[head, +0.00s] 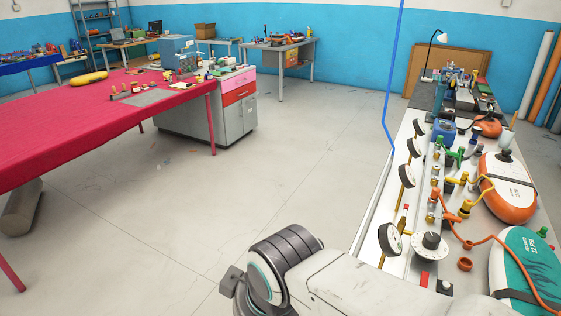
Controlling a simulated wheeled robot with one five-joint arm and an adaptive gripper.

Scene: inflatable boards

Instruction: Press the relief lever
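A long workbench (366,262) on the right carries a row of valves and gauges. A green valve handle (452,153), a yellow valve handle (457,181) and an orange valve handle (450,217) stand along it. A small red piece (424,279) lies at its near end, close to a round dial knob (430,244). I cannot tell which of these is the relief lever. My arm crosses the bottom of the head view, left of and over the bench's near end. My gripper does not show.
Several round gauges (390,238) stand up along the bench's left side. An orange and white inflatable (508,188) and a teal board (526,268) lie at its right. A red-covered table (70,130) stands at left. The floor (290,160) between is clear.

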